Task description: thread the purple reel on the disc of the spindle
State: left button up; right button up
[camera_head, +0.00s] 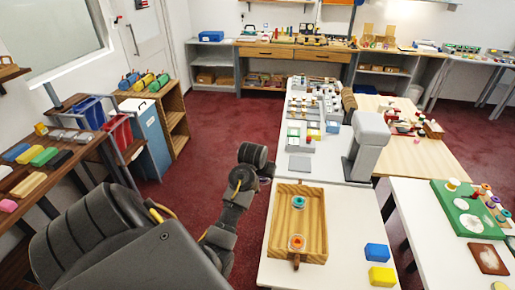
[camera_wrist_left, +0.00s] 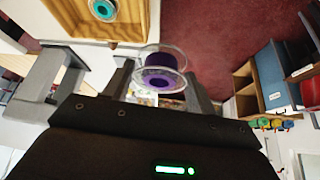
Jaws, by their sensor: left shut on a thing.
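My left gripper (camera_wrist_left: 158,88) is shut on the purple reel (camera_wrist_left: 158,80), which has clear round flanges and sits between the two fingers in the left wrist view. In the head view my left gripper (camera_head: 264,172) hangs over the red floor, just left of the white counter and the wooden tray. The reel is mostly hidden there. A green board (camera_head: 447,199) at the right carries whitish round patches and several small coloured round pieces. I cannot tell which piece is the spindle or its disc. My right gripper is not in view.
The wooden tray (camera_head: 320,222) holds a teal reel (camera_head: 298,202) and an orange-red reel (camera_head: 296,242). A blue block (camera_head: 376,252) and a yellow block (camera_head: 382,276) lie right of it. A grey upright device (camera_head: 370,140) stands behind. A gap separates the white tables.

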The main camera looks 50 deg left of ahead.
pick_arm(q)
jog(key=s+d+f+m+h+b, duration=0.1)
jog(key=s+d+m, duration=0.1)
jog(key=s+d, duration=0.5)
jog(key=s+d+f+m+h+b, duration=0.1)
jog(key=s+d+f+m, duration=0.1)
jog(key=d, duration=0.9)
jog(key=s+d+f+m+b, duration=0.1)
jog(key=s+d+f+b, duration=0.7)
jog(key=b, duration=0.3)
jog(key=shift+s+d+f+t+h, duration=0.2)
jog(key=shift+d+f+t+h, duration=0.15)
jog(key=shift+f, duration=0.3)
